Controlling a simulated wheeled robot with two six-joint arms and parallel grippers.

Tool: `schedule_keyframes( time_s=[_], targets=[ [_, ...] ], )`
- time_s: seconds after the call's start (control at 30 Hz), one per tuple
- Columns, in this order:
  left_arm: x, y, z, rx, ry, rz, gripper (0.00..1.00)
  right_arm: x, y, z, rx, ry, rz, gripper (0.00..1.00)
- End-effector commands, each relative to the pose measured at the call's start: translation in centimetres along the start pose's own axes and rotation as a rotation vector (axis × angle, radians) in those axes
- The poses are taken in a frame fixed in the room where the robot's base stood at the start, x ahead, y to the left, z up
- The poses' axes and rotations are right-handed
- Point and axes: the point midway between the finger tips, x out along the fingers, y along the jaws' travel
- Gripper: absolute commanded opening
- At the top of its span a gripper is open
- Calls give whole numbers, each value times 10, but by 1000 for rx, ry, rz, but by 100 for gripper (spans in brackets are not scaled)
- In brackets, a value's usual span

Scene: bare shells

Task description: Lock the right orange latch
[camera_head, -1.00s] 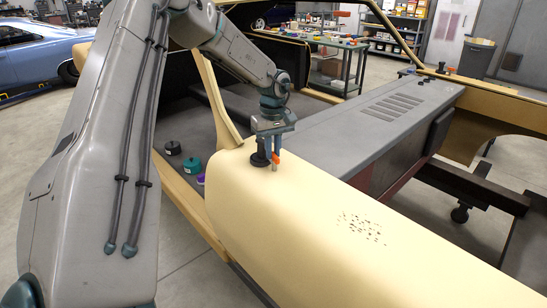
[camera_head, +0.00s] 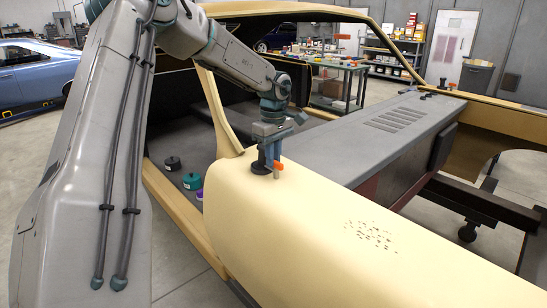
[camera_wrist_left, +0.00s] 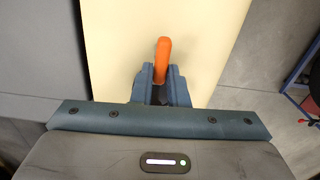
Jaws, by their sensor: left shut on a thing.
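An orange-handled latch (camera_head: 279,165) with a dark base (camera_head: 261,168) stands on the near rear corner of the cream car shell (camera_head: 300,220). My left gripper (camera_head: 270,155) comes down over it from above. In the left wrist view the fingers (camera_wrist_left: 160,82) are shut on the orange handle (camera_wrist_left: 162,58), whose tip sticks out past them. The jaws hide part of the latch. My right gripper is in neither view.
A long grey panel (camera_head: 395,135) lies across the shell, right of the gripper. Black, teal and purple small round items (camera_head: 192,181) sit on the floor panel left of it. A tool table (camera_head: 335,80) stands behind.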

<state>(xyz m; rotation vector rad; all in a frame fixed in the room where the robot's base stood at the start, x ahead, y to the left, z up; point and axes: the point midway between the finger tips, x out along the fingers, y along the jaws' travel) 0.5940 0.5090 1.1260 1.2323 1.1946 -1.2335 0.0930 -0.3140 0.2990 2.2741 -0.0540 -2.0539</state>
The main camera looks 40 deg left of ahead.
Motion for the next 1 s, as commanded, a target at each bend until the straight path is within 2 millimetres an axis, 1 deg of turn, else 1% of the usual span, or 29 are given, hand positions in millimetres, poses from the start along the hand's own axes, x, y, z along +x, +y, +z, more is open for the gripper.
schedule_keyframes(
  time_s=[0.13,0.17,0.23,0.27,0.53,0.67,0.77,0.9,0.93,1.0],
  targets=[
    [-2,1,0,-1,1,3,0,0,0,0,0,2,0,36],
    [-2,1,0,-1,1,3,17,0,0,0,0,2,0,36],
    [-2,1,0,-1,0,3,31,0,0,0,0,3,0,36],
    [-2,1,0,-1,0,3,35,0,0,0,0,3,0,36],
    [-1,0,0,0,0,1,35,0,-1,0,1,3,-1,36],
    [-10,1,0,1,0,3,35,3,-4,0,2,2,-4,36],
    [-26,1,0,0,0,5,35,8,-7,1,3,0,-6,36],
    [-58,1,0,0,2,8,35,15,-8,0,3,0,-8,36],
    [-69,1,0,0,2,6,35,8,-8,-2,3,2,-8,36],
    [-85,0,0,0,1,5,35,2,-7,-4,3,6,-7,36]
  ],
)
